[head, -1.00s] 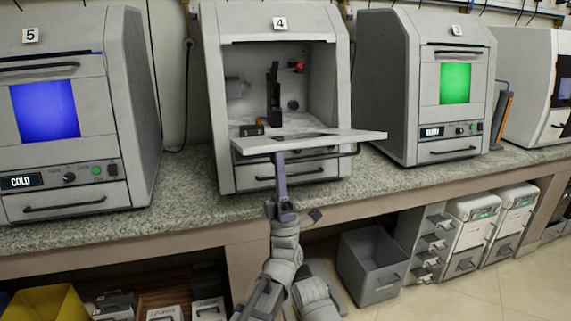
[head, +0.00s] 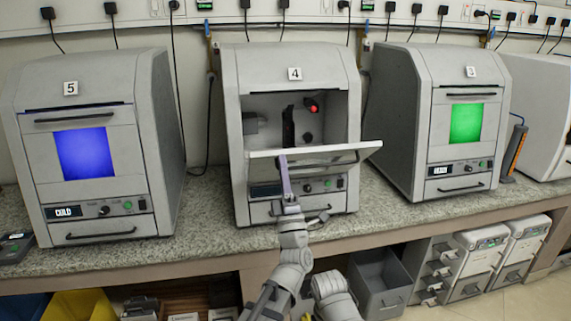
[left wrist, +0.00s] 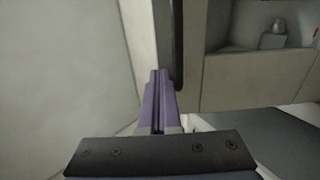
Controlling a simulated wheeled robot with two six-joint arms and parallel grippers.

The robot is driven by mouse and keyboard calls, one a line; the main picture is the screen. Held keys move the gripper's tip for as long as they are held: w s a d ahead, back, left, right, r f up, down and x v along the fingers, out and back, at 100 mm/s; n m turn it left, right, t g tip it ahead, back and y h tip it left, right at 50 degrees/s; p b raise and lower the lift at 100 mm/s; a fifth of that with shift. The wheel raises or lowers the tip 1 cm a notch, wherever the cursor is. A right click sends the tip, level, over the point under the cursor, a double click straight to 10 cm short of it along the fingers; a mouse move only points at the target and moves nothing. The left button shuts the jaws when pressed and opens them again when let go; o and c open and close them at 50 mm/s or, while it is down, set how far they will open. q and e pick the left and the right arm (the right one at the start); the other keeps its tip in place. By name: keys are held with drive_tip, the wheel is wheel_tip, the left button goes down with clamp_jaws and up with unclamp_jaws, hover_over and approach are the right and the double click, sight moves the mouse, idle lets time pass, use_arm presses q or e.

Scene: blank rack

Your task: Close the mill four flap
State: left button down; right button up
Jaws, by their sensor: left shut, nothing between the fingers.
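Mill four (head: 240,130), labelled 4, stands in the middle of the bench in the head view. Its flap (head: 262,154) is open, hinged low and tilted part way up, with its outer face and bar handle partly showing below the top edge. The mill's inside shows above the flap, with a dark upright part and a red knob. My left gripper (head: 283,160) is shut and empty, its purple fingers up against the flap's outer side near its left half; exact contact is unclear. The shut fingers also show in the left wrist view (left wrist: 158,90). My right gripper is not in view.
Mill five (head: 100,95), with a blue window, stands at left, and mill three (head: 425,90), with a green window, at right; both are closed. A grey bin (head: 385,285) stands below the bench (head: 200,215). The bench front is mostly clear.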

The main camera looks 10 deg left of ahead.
use_arm(q)
drive_tip(key=w+a+r+g+p, duration=0.2)
drive_tip(key=w+r+p, duration=0.1)
drive_tip(key=w+p, duration=0.4)
drive_tip(key=w+a+r+g+h+p, duration=0.1)
drive_tip(key=w+a+r+g+p, duration=0.1)
drive_tip(key=w+r+p, duration=0.2)
drive_tip(key=w+a+r+g+h+p, duration=0.1)
drive_tip(key=w+a+r+g+p, duration=0.2)
drive_tip(key=w+p, duration=0.7)
drive_tip(key=shift+w+r+p, duration=0.15)
drive_tip(key=shift+r+p, duration=0.35)
drive_tip(key=shift+r, duration=0.15)
